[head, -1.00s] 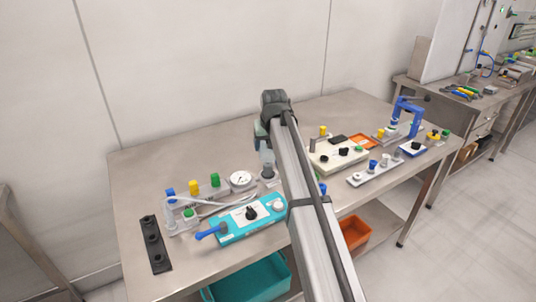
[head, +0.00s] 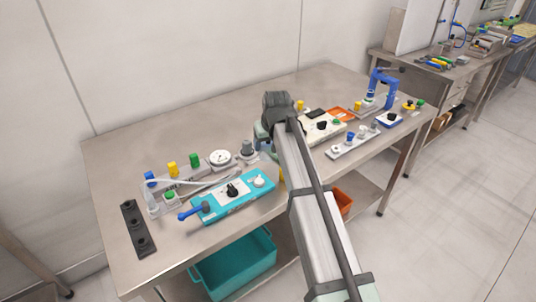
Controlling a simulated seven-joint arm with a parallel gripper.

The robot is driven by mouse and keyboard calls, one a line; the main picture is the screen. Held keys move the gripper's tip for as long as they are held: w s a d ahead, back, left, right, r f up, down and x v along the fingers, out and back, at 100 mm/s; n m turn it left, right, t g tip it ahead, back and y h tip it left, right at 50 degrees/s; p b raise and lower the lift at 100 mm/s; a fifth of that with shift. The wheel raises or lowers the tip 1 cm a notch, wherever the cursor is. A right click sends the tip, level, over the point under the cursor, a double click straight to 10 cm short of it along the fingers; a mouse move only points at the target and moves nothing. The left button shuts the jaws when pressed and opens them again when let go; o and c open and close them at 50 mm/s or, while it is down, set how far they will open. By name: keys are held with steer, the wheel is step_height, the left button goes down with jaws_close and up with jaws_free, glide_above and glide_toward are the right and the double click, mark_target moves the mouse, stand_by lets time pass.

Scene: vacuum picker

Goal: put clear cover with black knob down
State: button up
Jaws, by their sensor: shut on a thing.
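My gripper (head: 263,143) is over the right-centre part of the steel table, seen from behind and partly hidden by my own arm. It is shut on the clear cover with black knob, but the cover is mostly hidden behind the wrist and arm, so its shape and height above the table cannot be told. Just left of the gripper stands a small grey cylindrical fixture with a dark top (head: 247,149), beside the round white gauge (head: 220,158).
A teal control box (head: 235,200) with a blue handle lies in front of the gauge. A black strip (head: 133,229) lies at the left. White panels (head: 322,127) and a blue frame (head: 380,88) stand right of my arm. The table's back left is bare.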

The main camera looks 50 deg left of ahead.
steer(key=shift+f, duration=2.2)
steer(key=shift+f, duration=0.15)
steer(key=o, duration=1)
steer(key=shift+o, duration=0.2)
steer(key=v, duration=1.2)
